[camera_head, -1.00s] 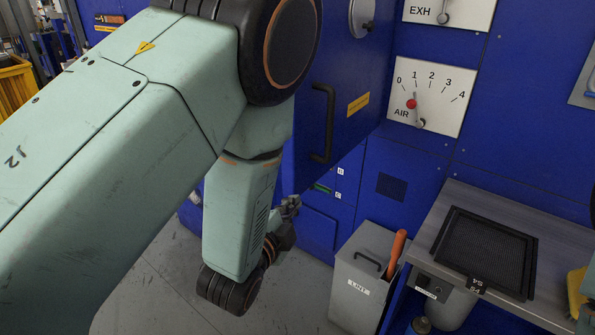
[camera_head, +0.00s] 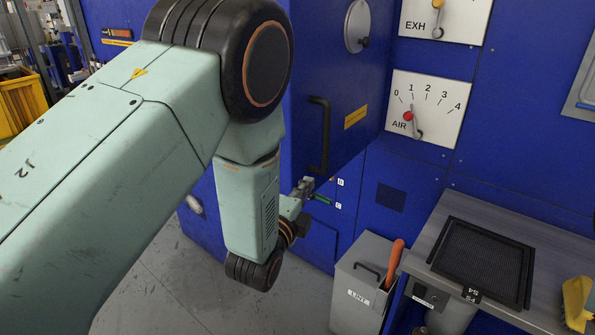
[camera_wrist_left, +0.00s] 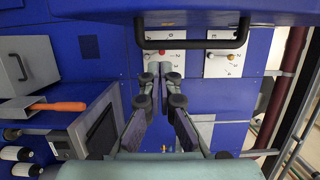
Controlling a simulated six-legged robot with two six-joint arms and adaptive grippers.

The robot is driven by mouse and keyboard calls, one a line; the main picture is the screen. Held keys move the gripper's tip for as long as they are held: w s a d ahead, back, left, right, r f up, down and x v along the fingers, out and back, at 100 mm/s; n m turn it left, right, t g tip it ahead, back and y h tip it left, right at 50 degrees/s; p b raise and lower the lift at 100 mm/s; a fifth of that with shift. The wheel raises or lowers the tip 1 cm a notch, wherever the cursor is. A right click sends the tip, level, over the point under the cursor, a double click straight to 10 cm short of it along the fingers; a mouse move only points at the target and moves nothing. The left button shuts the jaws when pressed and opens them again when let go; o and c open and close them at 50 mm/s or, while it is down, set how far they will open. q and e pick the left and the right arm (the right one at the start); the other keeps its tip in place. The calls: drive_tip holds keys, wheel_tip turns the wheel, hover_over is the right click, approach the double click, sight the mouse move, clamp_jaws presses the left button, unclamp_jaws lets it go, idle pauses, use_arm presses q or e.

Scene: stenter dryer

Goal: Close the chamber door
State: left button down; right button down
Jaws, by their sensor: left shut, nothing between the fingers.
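The blue chamber door (camera_head: 345,90) has a black bar handle (camera_head: 319,135) and a yellow label. It juts out from the blue wall, so it stands open. My left gripper (camera_head: 306,184) is low beside the door's bottom edge, below the handle, and looks apart from it. My forearm hides part of the area to its left. In the left wrist view, the door's edge and handle (camera_wrist_left: 190,45) cross the top, and my left gripper (camera_wrist_left: 160,74) is shut and empty below them. My right gripper is not seen.
A bench (camera_head: 489,220) with a black mesh tray (camera_head: 482,258) is at the right. The AIR dial (camera_head: 430,110) is on the wall right of the door. Grey floor is clear at lower left.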

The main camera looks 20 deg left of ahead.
sight(296, 173)
use_arm(q)
drive_tip(key=shift+w+a+p, duration=0.35)
drive_tip(key=shift+w+a, duration=0.6)
drive_tip(key=shift+w, duration=0.25)
drive_tip(key=shift+w+a+p, duration=0.3)
drive_tip(key=shift+w+a, duration=0.65)
drive_tip(key=shift+w, duration=0.25)
drive_tip(key=shift+w+d, duration=0.1)
